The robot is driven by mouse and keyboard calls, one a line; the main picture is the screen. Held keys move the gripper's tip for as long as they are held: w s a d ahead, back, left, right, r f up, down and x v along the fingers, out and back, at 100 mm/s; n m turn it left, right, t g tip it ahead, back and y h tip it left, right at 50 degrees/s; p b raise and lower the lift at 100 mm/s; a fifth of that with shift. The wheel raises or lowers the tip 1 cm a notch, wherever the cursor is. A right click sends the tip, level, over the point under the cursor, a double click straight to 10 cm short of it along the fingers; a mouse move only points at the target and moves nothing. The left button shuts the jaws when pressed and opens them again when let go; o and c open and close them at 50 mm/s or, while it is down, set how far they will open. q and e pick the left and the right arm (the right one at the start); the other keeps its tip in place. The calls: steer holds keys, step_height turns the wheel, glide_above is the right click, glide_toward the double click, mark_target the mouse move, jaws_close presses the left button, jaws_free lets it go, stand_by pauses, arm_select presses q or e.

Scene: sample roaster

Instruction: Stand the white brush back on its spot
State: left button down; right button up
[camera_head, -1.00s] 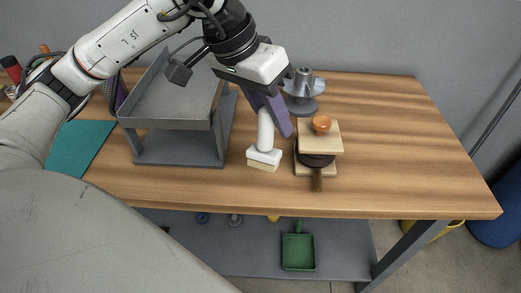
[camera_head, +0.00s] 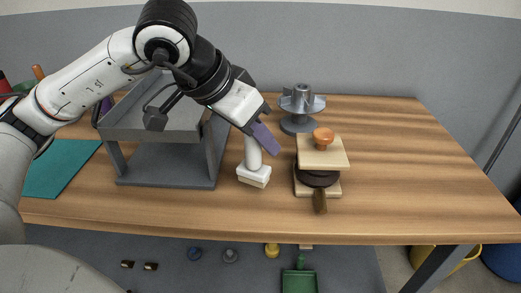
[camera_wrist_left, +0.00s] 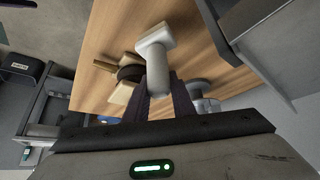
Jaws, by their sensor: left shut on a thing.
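The white brush (camera_head: 252,172) has a round white handle and a blocky white head with a pale underside. In the head view it is near upright, head down, over the table between the grey stand and the wooden press. I cannot tell whether its head touches the table. My left gripper (camera_head: 264,141), with purple fingers, reaches down from the upper left and is shut on the upper handle. In the left wrist view the brush (camera_wrist_left: 155,42) extends away from the fingers (camera_wrist_left: 160,103), head outermost. No marked spot for the brush is visible. My right gripper is out of view.
A grey metal stand (camera_head: 165,168) is close left of the brush. The wooden press (camera_head: 322,160) with an orange knob is close right. A grey metal spool-shaped part (camera_head: 299,108) stands behind. A teal mat (camera_head: 62,172) lies far left. The table's right side (camera_head: 420,180) is clear.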

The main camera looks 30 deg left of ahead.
arm_select(q)
step_height(320, 180, down, 2)
steer(key=shift+f, duration=0.1)
steer(key=shift+f+b, duration=0.2)
steer(key=shift+b, duration=0.2)
steer(key=c, duration=1.5)
jaws_free()
steer(key=shift+r, duration=0.1)
